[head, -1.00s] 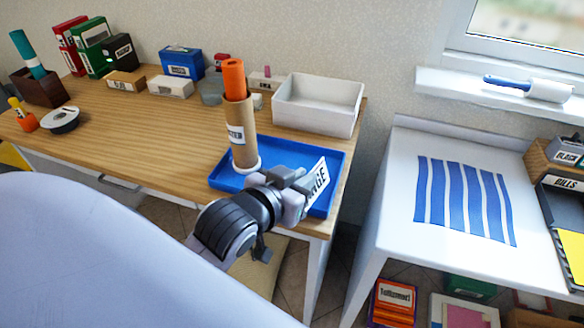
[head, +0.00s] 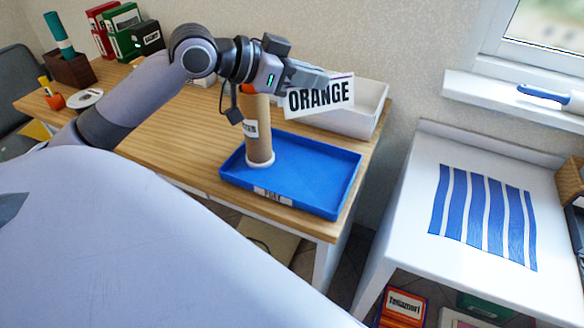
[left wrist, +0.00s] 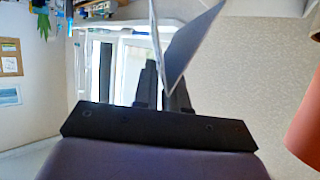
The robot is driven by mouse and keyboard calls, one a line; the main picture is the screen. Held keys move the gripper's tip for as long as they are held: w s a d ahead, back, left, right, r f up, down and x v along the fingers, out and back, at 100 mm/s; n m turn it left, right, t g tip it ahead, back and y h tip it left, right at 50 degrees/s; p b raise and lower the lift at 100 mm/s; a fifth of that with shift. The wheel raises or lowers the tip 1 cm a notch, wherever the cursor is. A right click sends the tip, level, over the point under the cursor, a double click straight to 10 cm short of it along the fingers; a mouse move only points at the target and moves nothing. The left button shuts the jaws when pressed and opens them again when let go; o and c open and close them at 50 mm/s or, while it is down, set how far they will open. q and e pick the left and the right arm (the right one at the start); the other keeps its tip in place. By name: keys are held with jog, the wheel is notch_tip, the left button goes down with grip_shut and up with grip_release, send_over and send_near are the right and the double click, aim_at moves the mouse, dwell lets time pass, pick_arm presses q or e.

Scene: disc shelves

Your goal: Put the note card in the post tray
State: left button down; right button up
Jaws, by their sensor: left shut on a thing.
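The note card (head: 320,96) is white with ORANGE in black letters. My left gripper (head: 312,80) is shut on its upper edge and holds it in the air, in front of the white bin and above the back of the blue tray. The card (left wrist: 190,50) also shows between the dark fingers (left wrist: 163,88) in the left wrist view. The blue tray (head: 315,170) lies on the desk's right end. Its front label (head: 272,196) is too blurred to read surely. My right gripper is not in view.
A cardboard tube (head: 259,145) stands upright at the blue tray's left side, its top partly behind my gripper. The white bin (head: 365,118) stands behind the tray. A white side table (head: 410,200) with a blue striped mat (head: 485,215) is at right.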

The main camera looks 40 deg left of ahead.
pick_arm(q)
jog(key=shift+a+r, duration=0.2)
jog(key=shift+r, duration=0.2)
notch_tip(320, 180, down, 20)
jog(key=shift+r+b, duration=0.1)
jog(key=shift+b, duration=0.85)
jog(key=c, duration=1.1)
grip_release()
jog(key=shift+s, duration=0.1)
jog(key=shift+b+v, duration=0.4)
jog(key=shift+v, duration=5.55)
